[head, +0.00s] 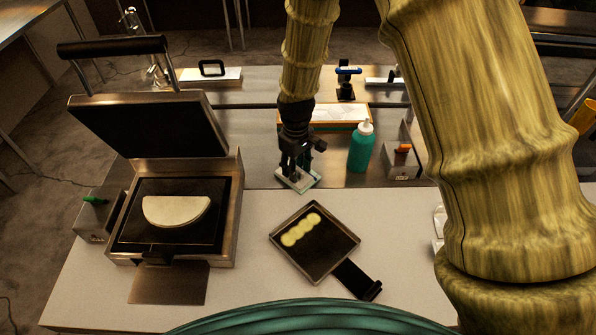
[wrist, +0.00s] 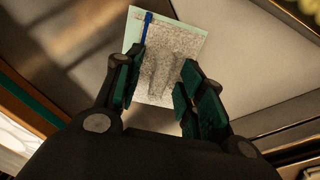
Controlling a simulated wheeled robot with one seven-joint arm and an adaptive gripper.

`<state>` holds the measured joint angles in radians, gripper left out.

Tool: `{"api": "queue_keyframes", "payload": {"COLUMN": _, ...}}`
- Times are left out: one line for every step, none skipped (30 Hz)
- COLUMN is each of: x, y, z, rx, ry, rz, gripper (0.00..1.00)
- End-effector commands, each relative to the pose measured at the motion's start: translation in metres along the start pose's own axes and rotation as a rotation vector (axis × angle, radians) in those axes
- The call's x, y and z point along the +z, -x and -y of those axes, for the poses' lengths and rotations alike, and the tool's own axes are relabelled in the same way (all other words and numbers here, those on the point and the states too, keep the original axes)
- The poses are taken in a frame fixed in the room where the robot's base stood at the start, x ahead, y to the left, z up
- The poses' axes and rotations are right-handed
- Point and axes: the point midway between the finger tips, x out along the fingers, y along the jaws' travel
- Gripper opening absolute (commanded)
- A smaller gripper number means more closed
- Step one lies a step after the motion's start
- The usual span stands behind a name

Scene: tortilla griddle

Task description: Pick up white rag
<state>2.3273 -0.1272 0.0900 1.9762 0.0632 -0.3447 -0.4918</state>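A pale, speckled square that looks like the white rag (wrist: 165,62) lies below my gripper in the wrist view. It has a light green border and a blue strip at its upper left. In the head view the same pale square (head: 309,181) lies on the steel counter near its front edge, partly hidden by my gripper (head: 297,172). In the wrist view my gripper (wrist: 160,85) is open, with its two fingers apart and nothing clasped. The fingers are over the square's two sides; I cannot tell whether they touch it.
A black pan (head: 325,255) with pale yellow slices is in front. An open press (head: 235,200) holding a folded tortilla (head: 176,210) stands left. A teal bottle (head: 361,150) and a metal box (head: 403,168) stand close right. A wooden-edged tray (head: 345,113) lies behind.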

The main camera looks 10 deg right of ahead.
Motion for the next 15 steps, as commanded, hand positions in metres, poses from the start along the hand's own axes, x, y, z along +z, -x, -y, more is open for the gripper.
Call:
{"api": "queue_keyframes", "payload": {"x": 0.0001, "y": -0.0018, "z": 0.0001, "rx": 0.0, "ry": 0.0, "rz": 0.0, "gripper": 0.39}}
{"api": "queue_keyframes", "payload": {"x": 0.0001, "y": -0.0029, "z": 0.0001, "rx": 0.0, "ry": 0.0, "rz": 0.0, "gripper": 0.39}}
{"api": "queue_keyframes", "payload": {"x": 0.0001, "y": -0.004, "z": 0.0001, "rx": 0.0, "ry": 0.0, "rz": 0.0, "gripper": 0.39}}
{"api": "queue_keyframes", "payload": {"x": 0.0001, "y": -0.0045, "z": 0.0001, "rx": 0.0, "ry": 0.0, "rz": 0.0, "gripper": 0.39}}
{"api": "queue_keyframes", "payload": {"x": 0.0001, "y": -0.0049, "z": 0.0001, "rx": 0.0, "ry": 0.0, "rz": 0.0, "gripper": 0.39}}
{"api": "queue_keyframes", "payload": {"x": 0.0001, "y": -0.005, "z": 0.0, "rx": 0.0, "ry": 0.0, "rz": 0.0, "gripper": 0.39}}
{"api": "queue_keyframes", "payload": {"x": 0.0001, "y": -0.005, "z": 0.0, "rx": 0.001, "ry": 0.0, "rz": 0.0, "gripper": 0.39}}
{"api": "queue_keyframes", "payload": {"x": 0.0001, "y": -0.005, "z": 0.0, "rx": 0.001, "ry": 0.0, "rz": 0.0, "gripper": 0.39}}
{"api": "queue_keyframes", "payload": {"x": 0.0001, "y": -0.005, "z": 0.0, "rx": 0.001, "ry": 0.0, "rz": 0.0, "gripper": 0.39}}
{"api": "queue_keyframes", "payload": {"x": 0.0001, "y": -0.005, "z": 0.0, "rx": 0.001, "ry": 0.0, "rz": 0.0, "gripper": 0.39}}
{"api": "queue_keyframes", "payload": {"x": 0.0001, "y": -0.0049, "z": -0.0001, "rx": 0.001, "ry": 0.0, "rz": 0.0, "gripper": 0.37}}
{"api": "queue_keyframes", "payload": {"x": 0.0001, "y": -0.0049, "z": -0.0001, "rx": 0.001, "ry": 0.0, "rz": 0.0, "gripper": 0.3}}
{"api": "queue_keyframes", "payload": {"x": 0.0001, "y": -0.0048, "z": -0.0001, "rx": 0.0, "ry": 0.0, "rz": 0.0, "gripper": 0.25}}
{"api": "queue_keyframes", "payload": {"x": 0.0001, "y": -0.0048, "z": -0.0001, "rx": 0.0, "ry": 0.0, "rz": 0.0, "gripper": 0.19}}
{"api": "queue_keyframes", "payload": {"x": 0.0001, "y": -0.0048, "z": -0.0001, "rx": 0.0, "ry": 0.0, "rz": 0.0, "gripper": 0.12}}
